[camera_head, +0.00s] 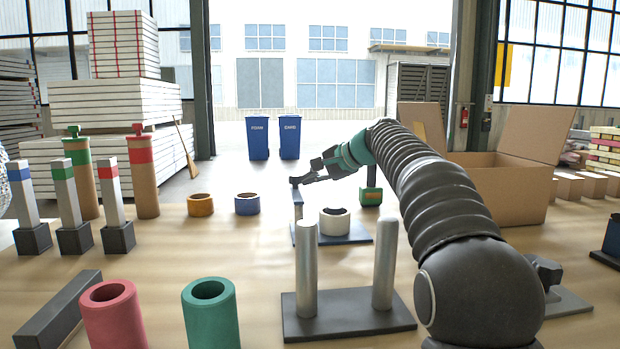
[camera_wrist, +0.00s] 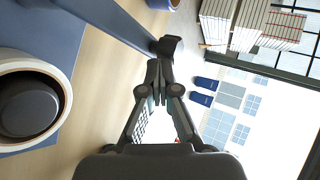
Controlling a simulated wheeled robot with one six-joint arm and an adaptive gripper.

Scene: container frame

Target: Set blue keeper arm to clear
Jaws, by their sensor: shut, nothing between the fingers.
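The blue keeper arm (camera_head: 298,197) stands at the left edge of a blue base plate (camera_head: 358,237), in the middle of the table. In the wrist view the arm (camera_wrist: 115,22) is a long blue bar running to a dark knob (camera_wrist: 171,46) at its end. A white ring (camera_head: 334,227) sits on the plate; in the wrist view the ring (camera_wrist: 62,98) surrounds a dark round core (camera_wrist: 28,106). My gripper (camera_head: 302,180) is shut and empty at the knob end of the arm. Its fingertips (camera_wrist: 157,72) lie very near the knob; contact cannot be told.
Two silver posts on a dark base (camera_head: 350,320) stand in front. Orange (camera_head: 200,211) and blue (camera_head: 247,210) rings lie left of the plate. Red (camera_head: 115,325) and green (camera_head: 210,320) tubes stand front left. A cardboard box (camera_head: 490,195) is at right.

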